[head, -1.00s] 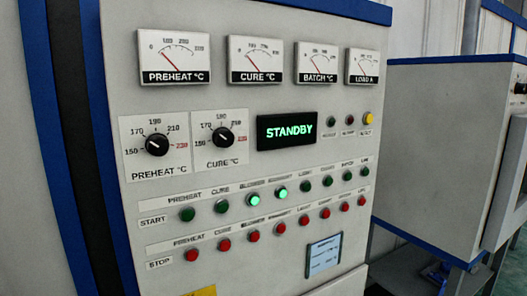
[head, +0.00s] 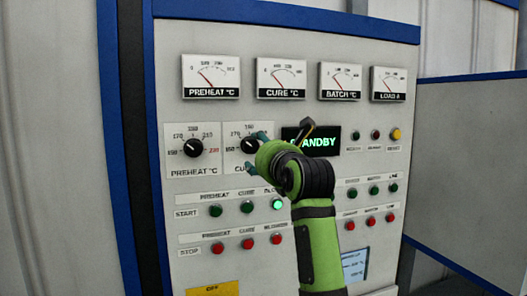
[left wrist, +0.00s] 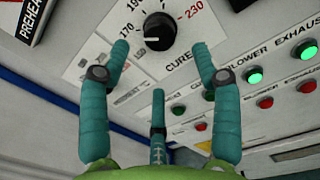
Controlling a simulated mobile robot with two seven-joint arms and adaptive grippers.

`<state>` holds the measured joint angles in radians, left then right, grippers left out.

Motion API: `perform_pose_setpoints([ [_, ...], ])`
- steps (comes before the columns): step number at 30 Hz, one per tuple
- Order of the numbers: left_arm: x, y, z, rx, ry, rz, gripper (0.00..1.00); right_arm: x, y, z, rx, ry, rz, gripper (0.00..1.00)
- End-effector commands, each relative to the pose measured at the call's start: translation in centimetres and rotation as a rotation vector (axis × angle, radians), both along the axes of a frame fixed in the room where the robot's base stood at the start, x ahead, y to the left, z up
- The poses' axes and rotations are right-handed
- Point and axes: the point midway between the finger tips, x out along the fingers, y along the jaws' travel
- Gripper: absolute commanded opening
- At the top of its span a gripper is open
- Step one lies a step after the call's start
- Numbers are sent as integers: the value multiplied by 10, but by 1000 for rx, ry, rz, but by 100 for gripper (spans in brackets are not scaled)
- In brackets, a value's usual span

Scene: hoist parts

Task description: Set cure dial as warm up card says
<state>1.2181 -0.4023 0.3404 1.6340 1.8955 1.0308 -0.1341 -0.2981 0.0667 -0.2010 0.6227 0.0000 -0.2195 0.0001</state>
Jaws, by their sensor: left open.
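The cure dial (head: 249,144) is a round black knob on a white scale plate at the middle left of the panel, partly hidden by my gripper. In the left wrist view the cure dial (left wrist: 160,31) shows whole, its white mark pointing left toward the low end of the scale. My left gripper (head: 256,152) is open at the dial. In the left wrist view its teal fingers (left wrist: 160,55) are spread below and to both sides of the knob, with nothing between them. A pale blue card (head: 355,264) is low on the panel, partly hidden by my arm and too small to read.
The preheat dial (head: 194,147) is just left of the cure dial. A green-lit display (head: 325,141) reads STANDBY, partly covered. Gauges (head: 281,78) run above; green start buttons (head: 246,207) and red stop buttons (head: 248,243) run below.

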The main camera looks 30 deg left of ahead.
Motion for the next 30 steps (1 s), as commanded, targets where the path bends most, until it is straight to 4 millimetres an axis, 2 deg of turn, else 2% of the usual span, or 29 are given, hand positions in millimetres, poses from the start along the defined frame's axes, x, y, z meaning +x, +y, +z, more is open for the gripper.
perform_pose_setpoints([
  [5,3,7,9,-43,-28,-23,64,0,-9,8,-12,1,4,0],
  [16,38,47,10,-37,-25,-20,64,-1,-12,39,-15,2,5,0],
  [27,43,53,6,-37,-27,-21,64,-2,-12,40,-16,4,4,0],
  [28,43,53,6,-37,-27,-21,60,-2,-12,40,-15,4,4,0],
  [30,43,53,6,-37,-27,-21,32,-2,-11,40,-15,4,3,0],
])
